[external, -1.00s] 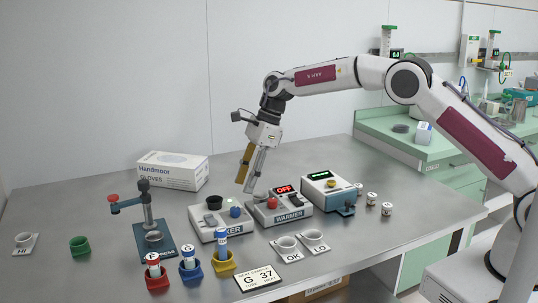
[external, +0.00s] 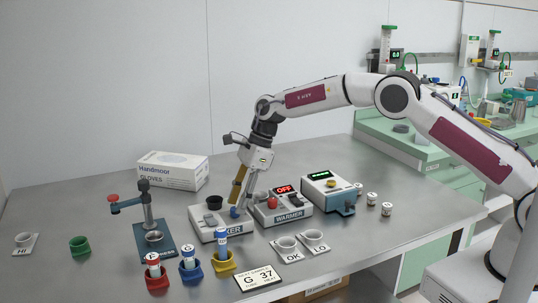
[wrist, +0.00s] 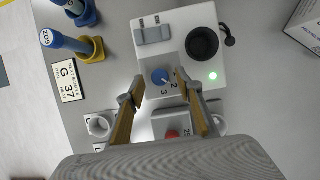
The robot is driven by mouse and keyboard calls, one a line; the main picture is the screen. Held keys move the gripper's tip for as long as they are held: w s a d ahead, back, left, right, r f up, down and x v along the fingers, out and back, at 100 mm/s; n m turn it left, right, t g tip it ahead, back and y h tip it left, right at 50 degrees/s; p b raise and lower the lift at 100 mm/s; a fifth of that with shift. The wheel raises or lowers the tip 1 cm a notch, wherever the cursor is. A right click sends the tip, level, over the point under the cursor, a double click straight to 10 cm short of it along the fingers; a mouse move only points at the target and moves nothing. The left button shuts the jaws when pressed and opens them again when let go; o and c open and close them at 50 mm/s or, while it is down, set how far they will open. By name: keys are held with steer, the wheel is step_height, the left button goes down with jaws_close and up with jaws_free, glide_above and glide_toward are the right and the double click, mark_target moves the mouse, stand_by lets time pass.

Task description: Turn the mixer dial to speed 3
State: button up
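The mixer (external: 207,230) is a light grey box with a black round cup (external: 214,203) on top and a label partly hidden. Its blue dial (external: 234,212) is near my gripper (external: 240,205), which points down over the mixer. In the wrist view the dial (wrist: 160,76) lies between the two fingertips of my gripper (wrist: 159,76), with a gap on each side. The fingers are open. The digits 2 and 3 show beside the dial; I cannot tell clearly which one it points at. A green light (wrist: 213,76) is lit on the mixer.
The warmer (external: 289,215), with a red OFF display and red knob, stands close to the mixer's right. Tubes in red, blue and yellow holders (external: 224,262) stand in front. A press stand (external: 148,215) is to the left, a glove box (external: 172,171) behind.

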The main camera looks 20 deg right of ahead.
steer(key=shift+a+f, duration=0.3)
steer(key=shift+f, duration=0.35)
jaws_close()
steer(key=shift+m, duration=0.3)
steer(key=shift+s+m+t, duration=0.15)
steer(key=shift+m+t, duration=0.55)
steer(key=shift+m, duration=1.3)
jaws_free()
